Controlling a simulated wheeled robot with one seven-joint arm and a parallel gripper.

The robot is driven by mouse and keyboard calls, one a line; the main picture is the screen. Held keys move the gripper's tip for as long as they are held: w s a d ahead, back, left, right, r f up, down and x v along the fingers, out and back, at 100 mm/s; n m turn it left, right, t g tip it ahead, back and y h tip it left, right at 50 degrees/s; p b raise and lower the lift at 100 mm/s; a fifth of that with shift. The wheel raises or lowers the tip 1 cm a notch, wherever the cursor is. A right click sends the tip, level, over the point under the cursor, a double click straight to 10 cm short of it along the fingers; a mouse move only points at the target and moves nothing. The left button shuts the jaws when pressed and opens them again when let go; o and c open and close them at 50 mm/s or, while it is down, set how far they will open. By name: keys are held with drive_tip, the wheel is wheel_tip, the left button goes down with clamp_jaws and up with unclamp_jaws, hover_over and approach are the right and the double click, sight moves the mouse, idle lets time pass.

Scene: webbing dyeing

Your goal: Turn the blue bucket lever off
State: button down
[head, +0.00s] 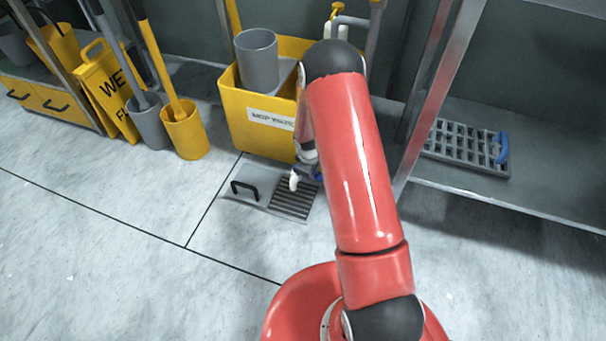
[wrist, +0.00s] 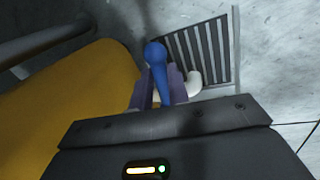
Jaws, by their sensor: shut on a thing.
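The blue bucket lever (wrist: 155,54) shows in the wrist view as a rod with a rounded end, between the two fingers of my gripper (wrist: 158,86). My gripper is shut on it. The yellow mop bucket (head: 250,118) stands on the floor in the head view, and its yellow side (wrist: 95,88) fills the left of the wrist view. A small blue part shows low beside the bucket in the head view, mostly hidden by my arm. A white curved piece (wrist: 194,84) is just right of the fingers, low by the bucket.
A floor drain grate (head: 293,197) and a grey plate with a black handle (head: 246,189) lie in front of the bucket. A metal shelf post (head: 436,95) rises on the right. A yellow pail (head: 186,137) stands left. The front left floor is clear.

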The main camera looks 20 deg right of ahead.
drive_tip(key=shift+w+d+n, duration=0.3)
drive_tip(key=shift+w+n, duration=0.1)
drive_tip(key=shift+n, duration=0.5)
drive_tip(key=c, duration=1.3)
unclamp_jaws()
drive_tip(key=shift+c, duration=0.2)
wheel_tip(320, 180, up, 8)
drive_tip(key=s+p, duration=0.1)
drive_tip(key=p, duration=0.1)
drive_tip(key=shift+s+a+f, duration=0.15)
drive_tip(key=shift+a, duration=0.25)
